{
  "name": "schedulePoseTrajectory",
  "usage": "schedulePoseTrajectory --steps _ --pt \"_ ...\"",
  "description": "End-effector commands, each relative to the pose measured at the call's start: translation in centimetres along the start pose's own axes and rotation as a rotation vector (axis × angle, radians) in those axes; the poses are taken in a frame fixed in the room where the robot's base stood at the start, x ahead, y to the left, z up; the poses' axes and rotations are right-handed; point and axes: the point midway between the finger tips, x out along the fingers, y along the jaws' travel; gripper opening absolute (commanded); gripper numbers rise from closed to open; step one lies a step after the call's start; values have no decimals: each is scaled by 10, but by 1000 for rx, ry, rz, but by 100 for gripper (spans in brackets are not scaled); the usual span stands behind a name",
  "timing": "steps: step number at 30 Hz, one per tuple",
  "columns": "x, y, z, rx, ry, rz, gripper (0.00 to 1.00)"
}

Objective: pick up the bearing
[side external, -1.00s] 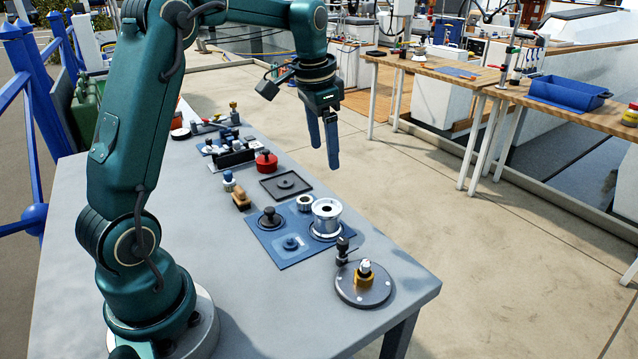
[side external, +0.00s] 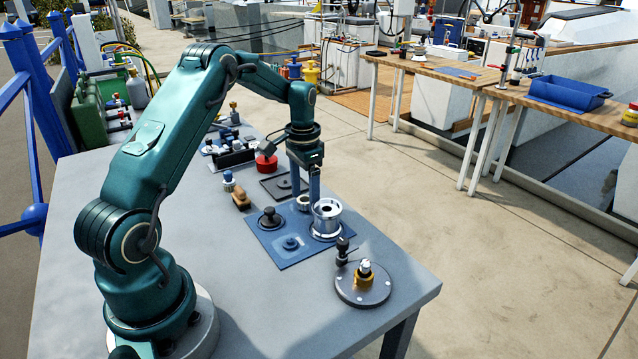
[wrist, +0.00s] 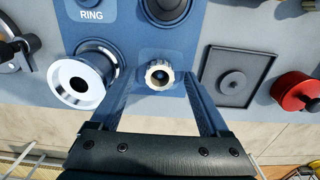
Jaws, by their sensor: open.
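The bearing (side external: 303,204) is a small light metal ring with a toothed-looking rim and a central hole, upright on the blue mat (side external: 284,262). In the wrist view the bearing (wrist: 159,75) sits between my two fingertips, with a visible gap on each side. My gripper (side external: 305,196) points down over the bearing, open and empty, its blue fingers low near the mat. It also shows in the wrist view (wrist: 157,82). How far the tips are above the mat is hard to tell.
A silver flanged drum (side external: 326,215) stands close beside the right finger. A black knobbed part (side external: 270,218) and a dark square tray (side external: 270,184) are nearby. A red round pot (side external: 266,164) stands behind. A round fixture (side external: 363,289) is at the front right.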

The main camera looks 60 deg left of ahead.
Motion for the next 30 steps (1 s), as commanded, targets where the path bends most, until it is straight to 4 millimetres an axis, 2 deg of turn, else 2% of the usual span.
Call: schedulePoseTrajectory --steps 5,6,8,9,12,23,30 --pt "0 0 0 0 0 0 79" --pt "0 0 0 0 0 0 75" --pt "0 0 0 0 0 0 52" --pt "0 0 0 0 0 0 37" --pt "0 0 0 0 0 0 0" --pt "-3 0 0 0 2 -1 0" --pt "-28 -1 -1 1 5 -3 0"
